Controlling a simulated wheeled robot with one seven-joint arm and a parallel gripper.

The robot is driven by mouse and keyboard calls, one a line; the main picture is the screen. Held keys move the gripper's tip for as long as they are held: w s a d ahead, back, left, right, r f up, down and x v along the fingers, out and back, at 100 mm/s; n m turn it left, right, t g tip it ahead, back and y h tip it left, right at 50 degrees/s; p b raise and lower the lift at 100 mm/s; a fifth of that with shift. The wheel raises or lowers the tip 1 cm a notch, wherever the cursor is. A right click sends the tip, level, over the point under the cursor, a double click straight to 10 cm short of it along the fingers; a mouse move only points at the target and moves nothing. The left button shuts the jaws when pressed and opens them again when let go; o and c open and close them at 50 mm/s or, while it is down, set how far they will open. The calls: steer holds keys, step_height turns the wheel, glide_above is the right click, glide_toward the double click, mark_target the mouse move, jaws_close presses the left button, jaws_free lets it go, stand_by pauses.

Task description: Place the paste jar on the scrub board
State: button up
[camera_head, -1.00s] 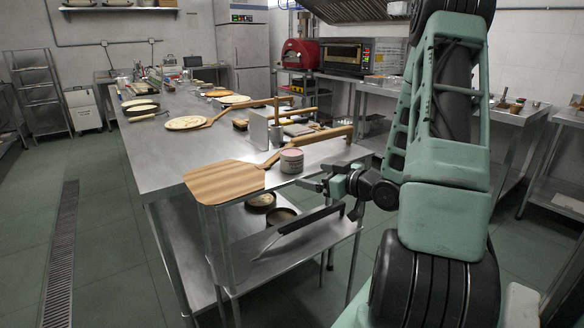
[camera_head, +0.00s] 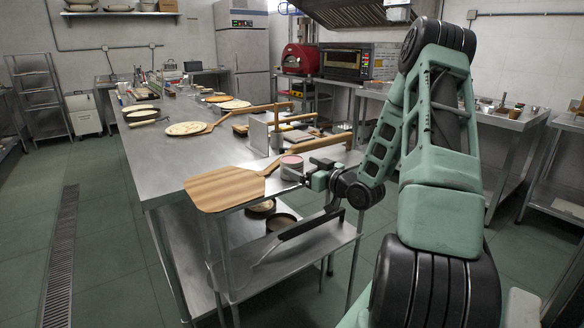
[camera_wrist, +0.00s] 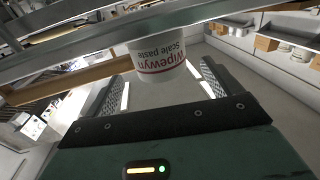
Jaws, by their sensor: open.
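The paste jar (camera_head: 291,163) is a small white tub with a pink top, standing on the steel table near its front right edge. In the wrist view the jar (camera_wrist: 158,57) shows its "Wipewyn Scale paste" label, upside down, ahead between the fingers. My gripper (camera_head: 302,174) is open beside the jar, on its right, partly covering it in the head view. In the wrist view my gripper (camera_wrist: 162,88) has a finger to each side of the jar's line. I cannot tell whether they touch it. I cannot clearly pick out the scrub board among the flat boards behind the jar.
A wooden peel (camera_head: 225,188) lies left of the jar on the steel table (camera_head: 155,180), its handle running behind the jar. An upright metal plate (camera_head: 258,137) and flat boards (camera_head: 297,136) stand behind. Pans (camera_head: 281,222) sit on the lower shelf.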

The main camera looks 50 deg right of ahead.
mark_target(292, 159)
steer(key=shift+w+d+f+p, duration=0.15)
steer(key=shift+w+p, duration=0.35)
steer(key=shift+w, duration=2.2)
steer(key=c, duration=1.3)
steer(key=shift+r, duration=0.2)
step_height(292, 159, up, 10)
steer(key=shift+f, duration=0.1)
